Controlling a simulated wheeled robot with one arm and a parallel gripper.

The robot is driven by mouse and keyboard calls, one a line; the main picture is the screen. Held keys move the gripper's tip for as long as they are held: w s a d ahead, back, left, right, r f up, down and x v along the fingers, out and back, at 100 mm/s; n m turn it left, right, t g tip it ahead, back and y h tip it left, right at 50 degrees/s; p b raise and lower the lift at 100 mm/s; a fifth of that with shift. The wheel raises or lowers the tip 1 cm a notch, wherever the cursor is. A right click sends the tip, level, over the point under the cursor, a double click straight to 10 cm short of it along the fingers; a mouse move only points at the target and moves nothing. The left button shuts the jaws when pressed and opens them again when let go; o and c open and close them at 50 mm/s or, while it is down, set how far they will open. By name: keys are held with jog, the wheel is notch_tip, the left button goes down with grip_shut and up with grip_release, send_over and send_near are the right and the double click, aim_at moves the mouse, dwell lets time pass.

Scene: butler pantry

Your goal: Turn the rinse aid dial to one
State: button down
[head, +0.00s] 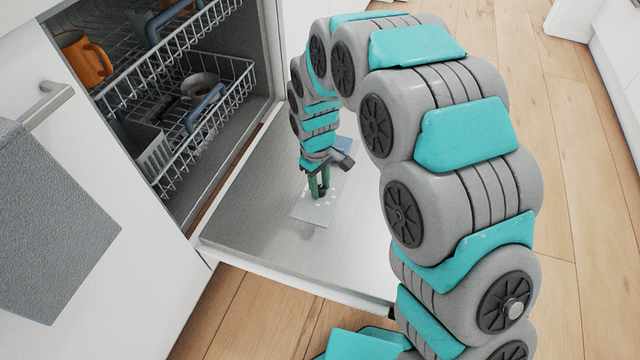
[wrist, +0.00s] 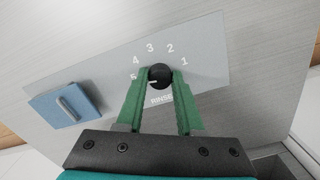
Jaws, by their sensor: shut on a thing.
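The rinse aid dial (wrist: 159,76) is a small round black knob on a light grey plate (wrist: 205,62) set in the open dishwasher door. White numbers 5, 4, 3, 2 and 1 run in an arc above it from left to right, with "RINSE" printed below. A short pale mark on the knob points left, towards the 5. My gripper (wrist: 158,88) has its green fingers shut on the dial, one on each side. In the head view my gripper (head: 319,192) points down at the plate (head: 312,212), and its fingers hide the dial.
A blue cover with a grey raised handle (wrist: 65,105) is left of the dial on the plate. The dishwasher door (head: 262,235) lies folded down. Racks (head: 215,120) with an orange mug (head: 84,58) stand inside. A grey towel (head: 45,215) hangs at the left.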

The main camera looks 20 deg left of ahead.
dwell(0.3)
jog(key=c, duration=0.5)
grip_release()
jog(key=shift+c, duration=0.2)
jog(key=r, duration=0.7)
jog(key=shift+a+r, duration=0.25)
jog(key=shift+r, duration=0.15)
